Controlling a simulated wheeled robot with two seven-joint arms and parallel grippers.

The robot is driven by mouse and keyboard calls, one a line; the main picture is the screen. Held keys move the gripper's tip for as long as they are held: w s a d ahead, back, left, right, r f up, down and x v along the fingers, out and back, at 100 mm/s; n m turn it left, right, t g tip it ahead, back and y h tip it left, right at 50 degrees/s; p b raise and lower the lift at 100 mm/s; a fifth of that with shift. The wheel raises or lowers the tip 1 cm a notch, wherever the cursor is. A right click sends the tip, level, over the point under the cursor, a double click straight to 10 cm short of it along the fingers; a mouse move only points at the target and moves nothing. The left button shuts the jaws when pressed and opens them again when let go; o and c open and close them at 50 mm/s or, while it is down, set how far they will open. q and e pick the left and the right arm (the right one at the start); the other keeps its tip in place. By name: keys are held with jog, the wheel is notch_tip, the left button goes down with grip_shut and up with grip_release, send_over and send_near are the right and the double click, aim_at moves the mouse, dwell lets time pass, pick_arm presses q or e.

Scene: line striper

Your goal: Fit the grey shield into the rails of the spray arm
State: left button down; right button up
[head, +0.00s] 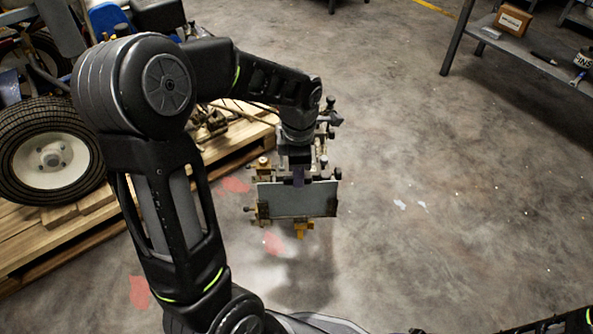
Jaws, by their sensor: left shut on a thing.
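The grey shield (290,201) is a flat, pale plate near the middle of the head view, with its broad face towards me. My left gripper (298,180) points down and is shut on the shield's upper edge. The spray arm (263,171) shows around and behind the shield, with brass-coloured fittings at its left and an orange-yellow piece below. Dark strips lie at the shield's side edges. I cannot tell whether the shield sits inside the rails or just in front of them. My right gripper is out of view.
A wooden pallet (75,232) with a black-tyred wheel (45,155) and machine parts stands at the left. A metal shelf (530,62) with a small box (513,20) is at the upper right. The concrete floor at the right is open. Red paint patches (140,292) mark the floor.

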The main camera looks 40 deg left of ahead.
pick_arm(q)
jog(key=shift+f, duration=0.65)
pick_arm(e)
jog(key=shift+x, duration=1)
pick_arm(q)
jog(key=c, duration=1)
grip_release()
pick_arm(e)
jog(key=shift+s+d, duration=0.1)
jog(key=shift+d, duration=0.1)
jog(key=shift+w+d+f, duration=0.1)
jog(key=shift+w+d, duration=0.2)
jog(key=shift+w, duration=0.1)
pick_arm(q)
jog(key=r+p, duration=0.3)
jog(key=r, duration=0.1)
jog(key=shift+w+d+p, duration=0.1)
jog(key=shift+w+p, duration=0.15)
jog(key=shift+p, duration=0.15)
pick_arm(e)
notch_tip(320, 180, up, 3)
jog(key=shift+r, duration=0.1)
pick_arm(q)
notch_tip(320, 180, up, 3)
jog(key=p, duration=0.3)
jog(key=shift+r, duration=0.1)
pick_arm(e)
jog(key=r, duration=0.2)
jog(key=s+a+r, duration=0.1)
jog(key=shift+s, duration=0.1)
